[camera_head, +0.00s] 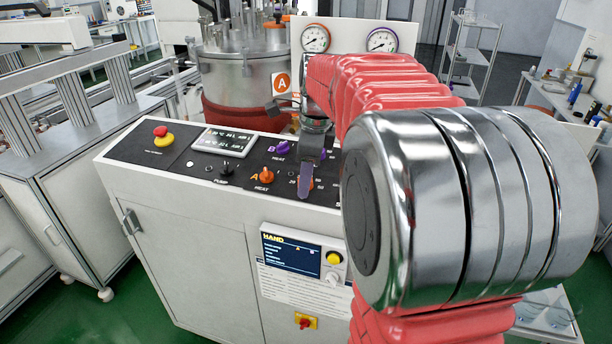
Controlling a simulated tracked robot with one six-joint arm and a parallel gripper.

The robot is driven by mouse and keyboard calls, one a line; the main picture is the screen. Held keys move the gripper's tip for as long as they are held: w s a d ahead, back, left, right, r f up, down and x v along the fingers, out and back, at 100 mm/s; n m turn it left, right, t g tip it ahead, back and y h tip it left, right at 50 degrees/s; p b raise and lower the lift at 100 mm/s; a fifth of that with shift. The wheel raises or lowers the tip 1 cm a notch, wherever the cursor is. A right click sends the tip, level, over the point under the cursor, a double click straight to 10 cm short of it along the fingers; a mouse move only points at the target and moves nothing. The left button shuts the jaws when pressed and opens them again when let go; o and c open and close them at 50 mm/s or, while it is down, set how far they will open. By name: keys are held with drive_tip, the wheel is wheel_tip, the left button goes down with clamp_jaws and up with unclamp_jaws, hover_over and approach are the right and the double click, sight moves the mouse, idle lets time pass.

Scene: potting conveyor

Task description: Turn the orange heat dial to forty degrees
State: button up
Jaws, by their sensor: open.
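The orange heat dial (311,184) sits on the black top of the control console, in the row with the orange HEAT switch (264,175). Scale numbers show beside it, but most of the dial and its pointer are hidden behind my gripper, so its setting cannot be read. My gripper (307,186) points down over the dial from above, open. One grey finger stands in front of the dial; the other is hard to make out. I cannot tell whether the fingers touch the dial.
A purple HEAT switch (285,147) lies behind, a black PUMP switch (226,168) to the left. A display (224,140) and red emergency button (160,132) are further left. A steel vessel (242,80) and two gauges (316,38) stand behind. My arm covers the console's right side.

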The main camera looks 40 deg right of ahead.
drive_tip(key=shift+r, duration=0.15)
drive_tip(key=v, duration=1.3)
drive_tip(key=shift+r, duration=0.2)
drive_tip(key=shift+s+a, duration=0.1)
drive_tip(key=n, duration=0.8)
hover_over(313, 195)
drive_tip(key=s+x, duration=0.1)
drive_tip(key=x, duration=0.4)
drive_tip(key=s+a+f+n, duration=0.3)
drive_tip(key=a+f+n, duration=0.1)
drive_tip(key=a+n, duration=0.15)
drive_tip(key=s+a+f+n+t, duration=0.1)
drive_tip(key=s+a+f+n, duration=0.3)
drive_tip(key=s+a+n, duration=0.2)
drive_tip(key=s+a+f+n+t, duration=0.2)
drive_tip(key=s+a+f+n, duration=0.2)
drive_tip(key=a, duration=0.6)
drive_tip(key=s+n, duration=0.2)
drive_tip(key=n, duration=0.1)
drive_tip(key=shift+s, duration=0.3)
